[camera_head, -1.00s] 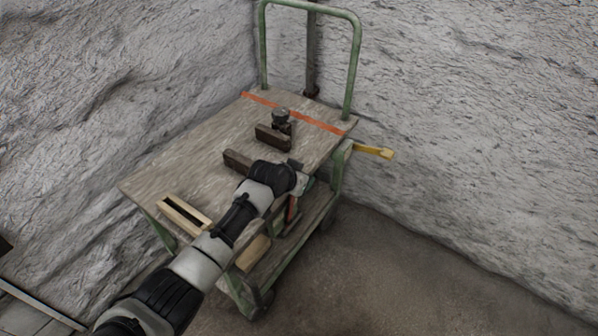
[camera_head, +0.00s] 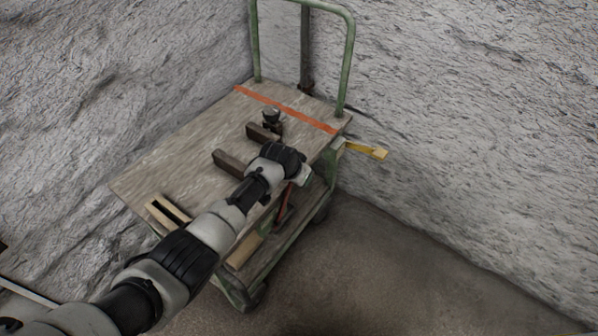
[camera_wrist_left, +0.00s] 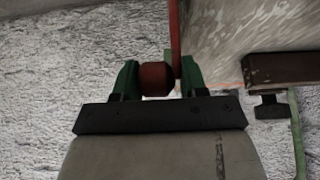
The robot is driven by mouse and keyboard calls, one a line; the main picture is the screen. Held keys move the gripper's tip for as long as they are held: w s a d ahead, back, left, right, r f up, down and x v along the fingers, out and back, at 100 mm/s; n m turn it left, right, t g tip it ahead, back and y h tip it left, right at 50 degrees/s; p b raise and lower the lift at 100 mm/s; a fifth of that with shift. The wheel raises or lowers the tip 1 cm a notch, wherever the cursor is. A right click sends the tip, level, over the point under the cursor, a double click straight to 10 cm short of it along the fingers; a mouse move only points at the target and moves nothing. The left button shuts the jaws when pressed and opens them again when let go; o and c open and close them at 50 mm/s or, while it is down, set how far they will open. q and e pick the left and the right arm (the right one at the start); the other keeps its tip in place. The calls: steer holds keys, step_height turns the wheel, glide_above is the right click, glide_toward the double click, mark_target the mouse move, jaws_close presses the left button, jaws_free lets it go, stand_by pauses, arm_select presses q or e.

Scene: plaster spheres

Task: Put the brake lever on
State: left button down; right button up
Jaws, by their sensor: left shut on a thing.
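A trolley (camera_head: 165,165) with a wooden top and green frame stands in the corner. A red lever shows beside its near right side (camera_head: 289,196) in the head view, partly hidden by my arm. In the left wrist view, my left gripper (camera_wrist_left: 156,78) has its green fingers on either side of a rounded red end (camera_wrist_left: 155,79) and is shut on it. A thin red bar rises beside this end. A yellow lever (camera_head: 366,150) sticks out from the trolley's far right side, apart from my gripper. My right gripper is in neither view.
Two dark wooden blocks (camera_head: 229,162) and a dark clamp-like piece (camera_head: 271,119) are on the trolley top. A pale slotted wooden piece (camera_head: 168,212) lies at its near edge. Rough walls stand close behind. The floor (camera_head: 400,260) to the right is clear.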

arm_select(q)
steer(key=shift+s+d+f, duration=0.2)
steer(key=shift+s+d, duration=0.1)
steer(key=c, duration=0.9)
jaws_free()
steer(key=shift+c, duration=0.2)
steer(key=shift+o, duration=1.1)
steer(key=shift+w+d, duration=0.1)
steer(key=shift+d, duration=0.05)
steer(key=shift+w+r, duration=0.1)
steer(key=shift+a, duration=0.2)
